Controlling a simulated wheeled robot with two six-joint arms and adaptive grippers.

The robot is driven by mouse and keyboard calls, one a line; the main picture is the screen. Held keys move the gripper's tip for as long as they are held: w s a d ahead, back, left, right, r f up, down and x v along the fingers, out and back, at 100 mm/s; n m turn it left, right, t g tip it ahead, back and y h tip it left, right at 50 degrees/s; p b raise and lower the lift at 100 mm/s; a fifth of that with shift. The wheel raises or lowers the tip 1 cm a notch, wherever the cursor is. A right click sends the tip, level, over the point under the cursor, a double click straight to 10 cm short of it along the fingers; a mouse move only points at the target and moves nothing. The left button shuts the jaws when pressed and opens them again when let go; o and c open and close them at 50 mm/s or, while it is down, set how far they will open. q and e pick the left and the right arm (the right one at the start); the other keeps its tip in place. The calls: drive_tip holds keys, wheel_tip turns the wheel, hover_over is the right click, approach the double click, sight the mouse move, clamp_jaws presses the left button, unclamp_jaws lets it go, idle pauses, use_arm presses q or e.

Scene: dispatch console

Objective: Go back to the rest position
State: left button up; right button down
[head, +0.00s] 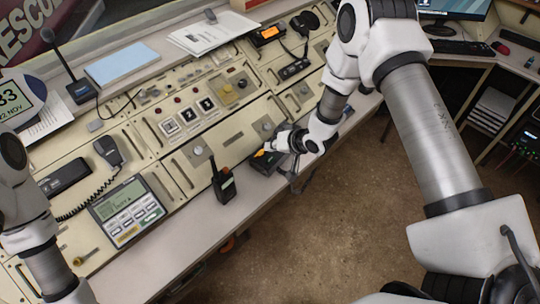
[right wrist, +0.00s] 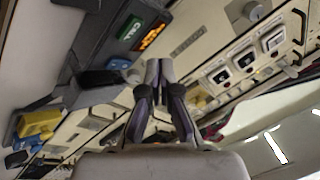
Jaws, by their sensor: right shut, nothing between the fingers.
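My right gripper (head: 270,148) is over the front part of the sloping console (head: 170,165), just above a small dark device (head: 262,164). In the right wrist view its fingers (right wrist: 153,72) are together with nothing between them. A dark grey unit with a green CALL key and an orange display (right wrist: 140,35) lies beyond the fingertips there; I cannot tell whether the gripper touches it. My left arm comes in at the left edge of the head view, and its gripper is out of frame.
A handheld radio (head: 223,182) stands near the console's front edge, left of my right gripper. A phone-like keypad unit (head: 127,211) and a corded microphone (head: 108,150) are further left. Open floor (head: 320,225) lies in front of the console. A side desk (head: 515,70) stands at right.

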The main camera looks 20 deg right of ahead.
wheel_tip(320, 180, up, 3)
drive_tip(key=shift+f+p, duration=0.2)
drive_tip(key=shift+p, duration=0.5)
use_arm(q)
drive_tip(key=shift+r, duration=0.9)
use_arm(e)
drive_tip(key=shift+f, duration=0.1)
drive_tip(key=shift+f, duration=0.1)
drive_tip(key=shift+g, duration=0.6)
drive_tip(key=s+f, duration=0.1)
drive_tip(key=f, duration=0.1)
drive_tip(key=s+a+f+b, duration=0.1)
drive_tip(key=s+f, duration=0.1)
drive_tip(key=shift+s+f, duration=0.15)
drive_tip(key=shift+s, duration=0.05)
drive_tip(key=s+f+g+h+b, duration=0.1)
drive_tip(key=s+f, duration=0.3)
drive_tip(key=s, duration=0.2)
drive_tip(key=s+f+g, duration=0.2)
drive_tip(key=s+f, duration=0.1)
drive_tip(key=s, duration=0.3)
use_arm(q)
wheel_tip(320, 180, down, 2)
drive_tip(key=shift+f, duration=0.15)
use_arm(e)
drive_tip(key=s+d+n+g+h, duration=0.3)
drive_tip(key=s+g, duration=0.1)
drive_tip(key=s, duration=1.5)
drive_tip(key=shift+f, duration=0.35)
